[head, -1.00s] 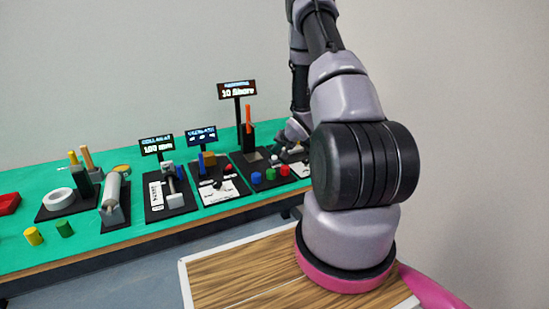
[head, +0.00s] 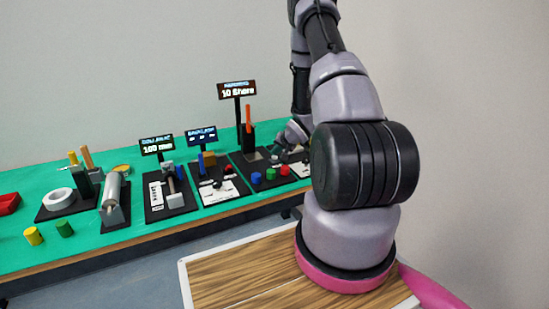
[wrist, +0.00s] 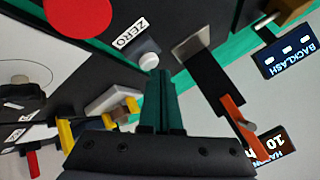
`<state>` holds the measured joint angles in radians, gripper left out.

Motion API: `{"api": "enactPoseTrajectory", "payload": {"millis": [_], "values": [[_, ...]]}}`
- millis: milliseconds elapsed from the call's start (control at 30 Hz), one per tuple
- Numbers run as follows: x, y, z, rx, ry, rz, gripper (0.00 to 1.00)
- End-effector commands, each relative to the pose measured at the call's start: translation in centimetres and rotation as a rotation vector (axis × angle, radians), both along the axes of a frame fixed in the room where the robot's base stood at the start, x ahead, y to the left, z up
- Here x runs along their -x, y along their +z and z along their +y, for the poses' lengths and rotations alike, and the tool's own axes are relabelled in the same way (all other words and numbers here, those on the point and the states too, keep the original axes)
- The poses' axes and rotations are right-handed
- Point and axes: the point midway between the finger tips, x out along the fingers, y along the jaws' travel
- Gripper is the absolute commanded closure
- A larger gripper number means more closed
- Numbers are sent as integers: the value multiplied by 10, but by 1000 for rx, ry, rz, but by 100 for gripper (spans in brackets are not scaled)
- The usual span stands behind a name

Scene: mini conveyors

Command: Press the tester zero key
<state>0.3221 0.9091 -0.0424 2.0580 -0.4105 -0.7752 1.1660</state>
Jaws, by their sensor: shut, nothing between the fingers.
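The zero key is a small round white button (wrist: 149,61) beside a white label reading ZERO (wrist: 131,34) in the wrist view. My gripper (wrist: 155,73) is shut and empty. Its dark green fingertips are right at the key's edge in the wrist view; I cannot tell whether they touch it. The tester's display (head: 237,90) reads 10 Shore in the head view, above an orange lever (head: 248,118). The lever also shows in the wrist view (wrist: 238,115). In the head view my arm's end is over the tester's station, and the key is too small to make out.
A large red disc (wrist: 78,14) lies near the key in the wrist view. Blue (head: 256,178), green (head: 270,174) and red (head: 284,170) knobs stand in front of the tester. The backlash display (head: 202,135) and other stations line the green bench to the left.

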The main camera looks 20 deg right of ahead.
Motion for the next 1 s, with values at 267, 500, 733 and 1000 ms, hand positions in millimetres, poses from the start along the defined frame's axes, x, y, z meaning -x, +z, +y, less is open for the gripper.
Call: {"api": "enactPoseTrajectory", "payload": {"millis": [267,500,733,1000], "values": [[0,0,0,0,0,0,100],[0,-2,0,1,1,0,100],[0,-4,0,1,1,-1,100],[0,-8,0,0,0,-1,100]]}}
